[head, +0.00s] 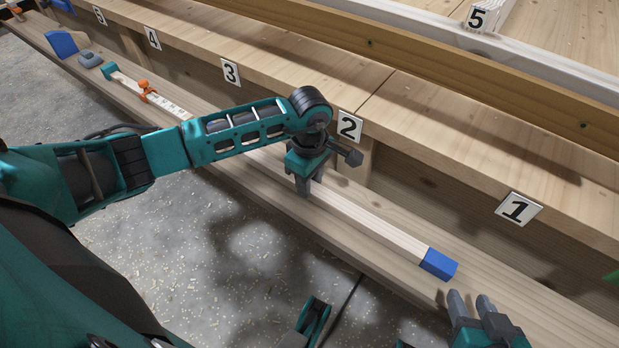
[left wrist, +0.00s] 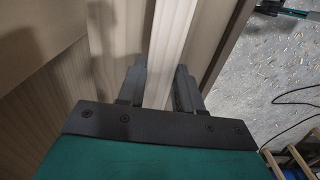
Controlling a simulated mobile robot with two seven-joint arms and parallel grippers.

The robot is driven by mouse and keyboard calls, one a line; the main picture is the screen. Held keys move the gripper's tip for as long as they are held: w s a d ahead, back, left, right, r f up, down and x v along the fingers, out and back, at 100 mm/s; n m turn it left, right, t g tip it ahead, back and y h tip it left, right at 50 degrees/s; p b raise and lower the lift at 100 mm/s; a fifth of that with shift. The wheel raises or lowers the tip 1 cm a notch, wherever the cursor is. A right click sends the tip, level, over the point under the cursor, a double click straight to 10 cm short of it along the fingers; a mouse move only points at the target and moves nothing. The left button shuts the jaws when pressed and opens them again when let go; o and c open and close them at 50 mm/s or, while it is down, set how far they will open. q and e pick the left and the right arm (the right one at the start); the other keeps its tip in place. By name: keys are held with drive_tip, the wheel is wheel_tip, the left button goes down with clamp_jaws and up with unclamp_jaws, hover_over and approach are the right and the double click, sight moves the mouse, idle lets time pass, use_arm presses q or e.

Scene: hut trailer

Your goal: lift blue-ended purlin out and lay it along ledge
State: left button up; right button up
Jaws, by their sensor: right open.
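The pale blue-ended purlin (head: 375,222) runs lengthwise along the low ledge (head: 520,305), below the plates marked 2 and 1. Its blue end (head: 438,264) points to the lower right. I cannot tell whether it rests on the ledge or is just clear of it. My left gripper (head: 306,188) points down with its fingers against both sides of the purlin. The left wrist view shows the purlin (left wrist: 166,60) between the fingers (left wrist: 160,85). My left arm hides its far end. My right gripper (head: 472,300) is open and empty, near the blue end.
Number plates such as 1 (head: 519,209) and 2 (head: 349,127) mark the bench front. An orange clamp (head: 147,90), a teal-ended strip (head: 125,80), a grey object (head: 90,58) and a blue block (head: 61,44) lie further up the ledge. The concrete floor shows wood chips.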

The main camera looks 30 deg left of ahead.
use_arm(q)
drive_tip(key=o, duration=0.5)
drive_tip(key=shift+f, duration=0.1)
use_arm(e)
drive_tip(key=shift+a+r, duration=0.1)
drive_tip(key=shift+r, duration=0.05)
use_arm(q)
drive_tip(key=shift+r+p, duration=0.35)
drive_tip(key=shift+r, duration=0.45)
use_arm(e)
drive_tip(key=shift+w+a+r, duration=0.15)
drive_tip(key=shift+r, duration=0.35)
drive_tip(key=shift+w+a+r, duration=0.1)
drive_tip(key=shift+r, duration=0.4)
drive_tip(key=p, duration=0.1)
drive_tip(key=d+r+p, duration=0.1)
drive_tip(key=p, duration=0.1)
drive_tip(key=shift+s+r, duration=0.1)
drive_tip(key=shift+s, duration=0.15)
drive_tip(key=shift+s+d+f, duration=0.1)
drive_tip(key=shift+f, duration=0.2)
use_arm(q)
wheel_tip(320, 180, up, 11)
drive_tip(key=shift+r, duration=0.2)
